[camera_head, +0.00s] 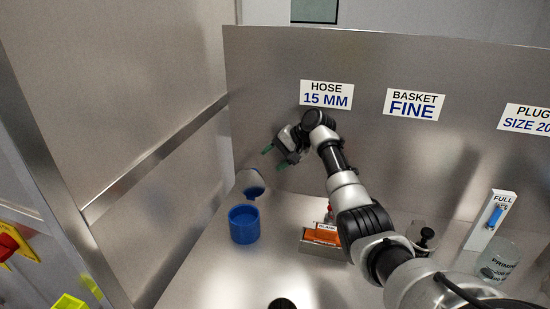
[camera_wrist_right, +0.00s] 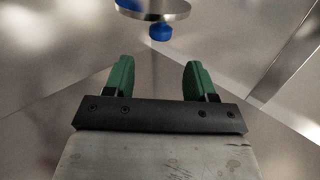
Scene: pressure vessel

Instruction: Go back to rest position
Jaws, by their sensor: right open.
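My right gripper (camera_head: 274,157) has green fingertips and hangs above the back left of the steel worktop, near the back panel. It is open and empty. The right wrist view shows its two green fingers (camera_wrist_right: 158,80) spread apart with nothing between them. My right arm reaches in from the lower right. My left gripper does not show in either view.
An orange block in a tray (camera_head: 322,236), a white FULL stand (camera_head: 490,218) and a glass beaker (camera_head: 498,260) stand to the right. A steel panel (camera_head: 140,140) bounds the left.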

